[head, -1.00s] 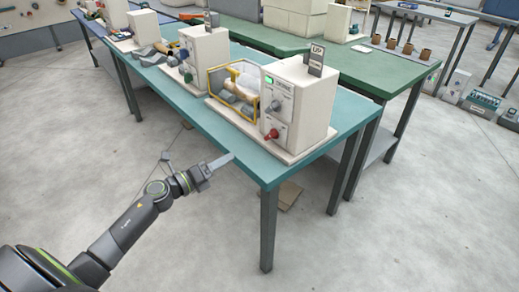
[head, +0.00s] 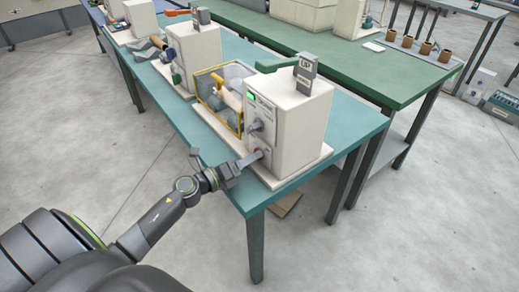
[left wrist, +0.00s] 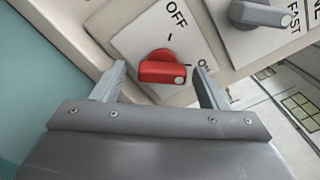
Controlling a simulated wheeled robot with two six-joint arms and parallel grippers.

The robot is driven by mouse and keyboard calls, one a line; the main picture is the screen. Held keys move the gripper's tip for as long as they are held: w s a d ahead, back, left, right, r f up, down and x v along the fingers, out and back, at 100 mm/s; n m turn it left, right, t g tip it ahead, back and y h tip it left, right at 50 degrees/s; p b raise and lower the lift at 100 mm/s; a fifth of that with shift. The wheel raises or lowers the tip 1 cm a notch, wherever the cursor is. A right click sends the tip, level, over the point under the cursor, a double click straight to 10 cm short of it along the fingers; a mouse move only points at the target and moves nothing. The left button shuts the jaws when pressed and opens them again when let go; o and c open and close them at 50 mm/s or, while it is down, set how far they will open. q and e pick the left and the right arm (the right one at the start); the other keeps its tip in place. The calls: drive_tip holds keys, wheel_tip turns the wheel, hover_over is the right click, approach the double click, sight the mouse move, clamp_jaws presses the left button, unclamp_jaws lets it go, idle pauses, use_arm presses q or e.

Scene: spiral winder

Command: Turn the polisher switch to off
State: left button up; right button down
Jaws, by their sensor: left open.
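The polisher (head: 303,125) is a cream box on the near end of the teal table. Its red switch knob (left wrist: 165,70) fills the middle of the left wrist view. The knob's white dot faces right, toward the partly hidden ON mark; OFF (left wrist: 177,15) is printed above. My left gripper (left wrist: 159,72) is open, one finger on each side of the knob; I cannot tell whether they touch it. In the head view my left gripper (head: 252,160) is at the lower front of the box and mostly hides the knob. My right gripper is not in view.
A grey knob (left wrist: 262,14) with a FAST label is close to the upper right of the red one. A yellow-framed guard (head: 218,100) stands left of the box. More machines (head: 193,50) stand farther along the teal table (head: 240,195). Floor in front is clear.

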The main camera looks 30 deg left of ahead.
use_arm(q)
drive_tip(key=shift+w+d, duration=0.1)
drive_tip(key=shift+w, duration=0.1)
drive_tip(key=shift+s, duration=0.1)
drive_tip(key=shift+r, duration=0.1)
drive_tip(key=shift+c, duration=0.7)
drive_tip(key=c, duration=0.8)
drive_tip(key=shift+c, duration=0.2)
drive_tip(key=n+p, duration=0.2)
drive_tip(key=n, duration=0.1)
drive_tip(key=shift+r+p, duration=0.15)
drive_tip(key=shift+p, duration=0.2)
drive_tip(key=n+p, duration=0.4)
drive_tip(key=n, duration=0.1)
drive_tip(key=shift+r, duration=0.1)
drive_tip(key=n+p, duration=0.3)
drive_tip(key=n, duration=0.1)
drive_tip(key=shift+n+p, duration=1.05)
drive_tip(key=shift+n, duration=0.35)
drive_tip(key=shift+n+p, duration=0.35)
drive_tip(key=shift+n, duration=0.15)
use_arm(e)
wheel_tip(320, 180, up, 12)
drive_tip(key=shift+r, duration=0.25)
use_arm(q)
drive_tip(key=shift+f+n, duration=0.25)
drive_tip(key=shift+n, duration=0.05)
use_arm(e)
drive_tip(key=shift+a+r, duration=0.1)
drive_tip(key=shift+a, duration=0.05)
